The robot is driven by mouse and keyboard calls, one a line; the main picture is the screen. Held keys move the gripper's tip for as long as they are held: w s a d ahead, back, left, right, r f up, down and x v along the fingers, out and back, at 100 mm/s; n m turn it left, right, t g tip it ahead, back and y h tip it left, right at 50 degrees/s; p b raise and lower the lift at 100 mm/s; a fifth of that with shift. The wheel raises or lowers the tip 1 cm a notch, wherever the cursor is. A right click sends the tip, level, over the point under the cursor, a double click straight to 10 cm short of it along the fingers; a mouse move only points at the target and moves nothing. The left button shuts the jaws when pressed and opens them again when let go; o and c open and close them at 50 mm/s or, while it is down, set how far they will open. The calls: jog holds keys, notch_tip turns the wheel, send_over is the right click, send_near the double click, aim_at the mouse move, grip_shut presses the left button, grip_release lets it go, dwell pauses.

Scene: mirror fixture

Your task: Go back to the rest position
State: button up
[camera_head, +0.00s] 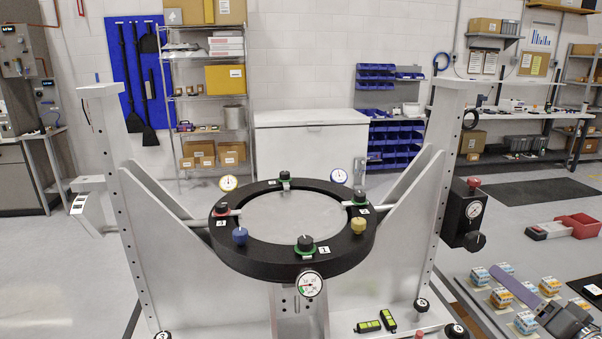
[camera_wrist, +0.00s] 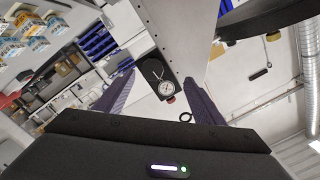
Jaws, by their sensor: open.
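My gripper (camera_wrist: 159,78) is open and empty in the wrist view, with its two purple fingers apart. Part of it also shows at the lower right of the head view (camera_head: 515,287), to the right of the mirror fixture. The fixture's black ring (camera_head: 292,271) stands between two white posts in the head view, with knobs and dials around it. A black box with a gauge (camera_head: 463,213) is on the right post. In the wrist view this box (camera_wrist: 153,72) appears beyond the gap between the fingers, apart from them.
Small blue-and-orange boxes (camera_head: 501,298) stand on a low surface at the lower right, close to my gripper. Shelves and a white cabinet (camera_head: 311,147) line the back wall.

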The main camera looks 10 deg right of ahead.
jog(key=w+a+f+n+g+y, duration=0.2)
jog(key=a+n+g+y, duration=0.35)
jog(key=a, duration=1.65)
jog(key=s+a+f+n+g+h, duration=0.1)
jog(key=s+a+g+h, duration=0.5)
jog(key=s+a, duration=0.6)
jog(key=shift+s+a+h, duration=0.4)
jog(key=shift+a+h, duration=0.1)
jog(key=shift+h, duration=0.05)
jog(key=shift+n+g, duration=0.25)
jog(key=shift+c, duration=0.4)
